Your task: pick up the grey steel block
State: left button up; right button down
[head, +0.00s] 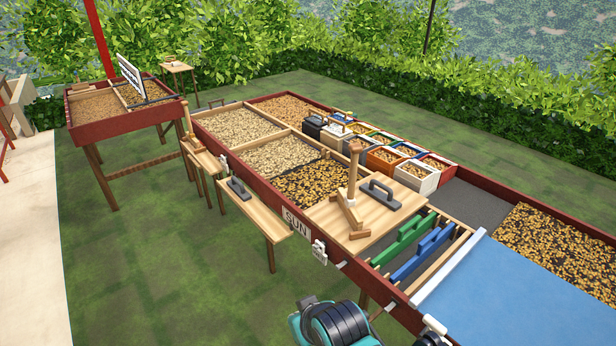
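Two grey handled blocks are in the head view, and I cannot tell for certain which is the steel one. One grey block with a raised handle (380,195) lies on the square wooden board (345,238) over the long drying table. A darker grey block with a handle (239,188) lies on the low wooden side shelf (262,219) at the table's near side. Neither is held by anything in view. A teal and black part of my arm shows at the bottom edge. No fingertips of either gripper are visible.
A wooden T-shaped tool (353,185) stands on the board beside the grey block. Green (403,240) and blue (422,254) handled pieces sit in a slotted rack to the right. Small crates (415,177) line the far side. A blue sheet (520,300) covers the near right.

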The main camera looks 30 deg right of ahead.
aim_at(388, 201)
jog(key=i, duration=0.5)
jog(key=i+j+z, duration=0.15)
jog(key=i, duration=0.35)
jog(key=i+j, duration=0.1)
jog(key=i, duration=0.45)
jog(key=z, duration=0.05)
